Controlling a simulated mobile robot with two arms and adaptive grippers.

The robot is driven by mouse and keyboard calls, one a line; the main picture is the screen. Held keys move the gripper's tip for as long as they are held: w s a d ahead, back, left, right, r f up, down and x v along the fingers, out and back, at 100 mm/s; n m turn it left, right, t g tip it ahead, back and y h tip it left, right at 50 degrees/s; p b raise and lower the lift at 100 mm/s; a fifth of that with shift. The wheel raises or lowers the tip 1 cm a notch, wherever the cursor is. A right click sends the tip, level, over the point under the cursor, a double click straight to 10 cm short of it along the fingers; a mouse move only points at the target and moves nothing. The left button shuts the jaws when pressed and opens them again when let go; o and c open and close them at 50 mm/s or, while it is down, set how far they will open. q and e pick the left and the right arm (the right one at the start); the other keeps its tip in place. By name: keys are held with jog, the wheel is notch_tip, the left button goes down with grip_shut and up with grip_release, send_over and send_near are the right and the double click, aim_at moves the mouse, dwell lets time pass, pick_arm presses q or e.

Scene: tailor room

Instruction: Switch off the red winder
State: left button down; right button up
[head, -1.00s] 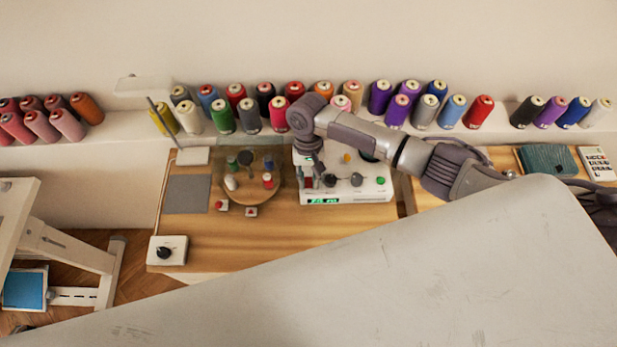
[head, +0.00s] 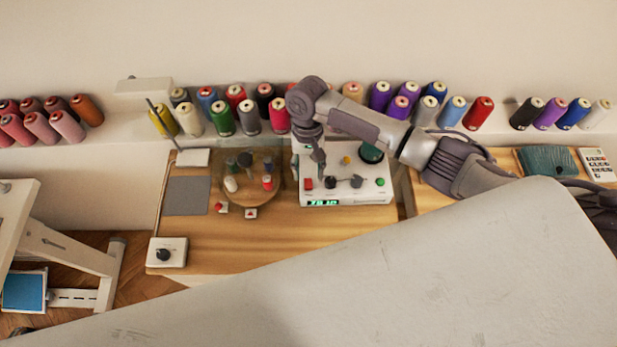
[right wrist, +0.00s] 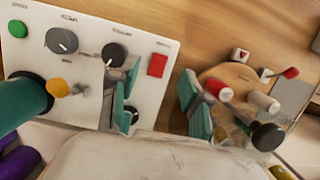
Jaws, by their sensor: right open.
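The winder is a white box (head: 362,197) with a lit green display, dark knobs, a green button (head: 380,182) and a red rectangular switch (head: 308,183). The red switch also shows in the right wrist view (right wrist: 157,65), near the box's edge. My right gripper (head: 318,158) points down over the left part of the box, close to the red switch. In the right wrist view its teal-padded fingers (right wrist: 158,98) are apart, with nothing between them. I cannot tell whether a finger touches the box. My left gripper is not in view.
A round wooden stand (head: 248,193) with small spools is left of the box, under a clear cover. Thread cones line the shelf behind. A small box with a black knob (head: 165,253) sits at the table's front left.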

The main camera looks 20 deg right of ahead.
jog(key=v, duration=0.7)
jog(key=shift+w+r, duration=0.15)
jog(key=shift+r, duration=0.25)
jog(key=shift+f, duration=0.1)
